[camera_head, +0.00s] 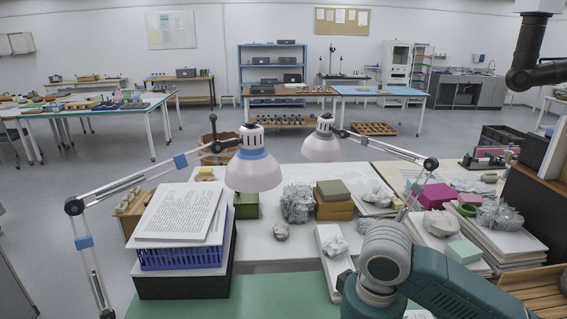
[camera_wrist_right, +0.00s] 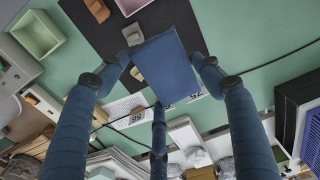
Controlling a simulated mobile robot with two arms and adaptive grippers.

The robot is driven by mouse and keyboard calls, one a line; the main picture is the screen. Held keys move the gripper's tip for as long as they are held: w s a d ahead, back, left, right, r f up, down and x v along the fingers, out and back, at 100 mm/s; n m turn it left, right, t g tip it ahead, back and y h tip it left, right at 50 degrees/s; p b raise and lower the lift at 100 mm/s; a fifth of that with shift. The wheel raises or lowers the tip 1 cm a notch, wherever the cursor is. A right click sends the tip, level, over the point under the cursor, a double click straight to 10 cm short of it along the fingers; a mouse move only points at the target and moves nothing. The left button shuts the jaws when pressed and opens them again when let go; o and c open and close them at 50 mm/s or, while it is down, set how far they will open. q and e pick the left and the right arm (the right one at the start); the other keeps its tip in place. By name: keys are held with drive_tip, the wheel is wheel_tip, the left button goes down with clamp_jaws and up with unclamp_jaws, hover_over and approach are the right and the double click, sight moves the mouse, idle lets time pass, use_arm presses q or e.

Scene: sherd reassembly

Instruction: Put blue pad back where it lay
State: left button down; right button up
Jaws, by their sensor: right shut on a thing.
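The blue pad (camera_wrist_right: 167,68) is a flat blue block in the right wrist view. My right gripper (camera_wrist_right: 161,55) is shut on it, with fingers at its left and right sides and a third finger below in the picture. The pad appears over the edge of a dark mat (camera_wrist_right: 98,38) on the green worktop (camera_wrist_right: 230,30). I cannot tell whether it touches the surface. In the head view my right arm comes in at lower right, but its gripper and the pad are out of frame. My left gripper is in neither view.
A pale green tray (camera_wrist_right: 38,35), a brown sherd (camera_wrist_right: 97,9) and a pinkish tray (camera_wrist_right: 132,6) lie near the pad. White numbered labels (camera_wrist_right: 130,108) are close by. Two lamps (camera_head: 254,170) and a blue basket (camera_head: 182,257) under papers stand on the bench.

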drive_tip(key=s+d+r, duration=0.3)
drive_tip(key=s+r, duration=0.1)
drive_tip(key=s, duration=0.2)
drive_tip(key=shift+s, duration=0.25)
drive_tip(key=shift+d+r, duration=0.1)
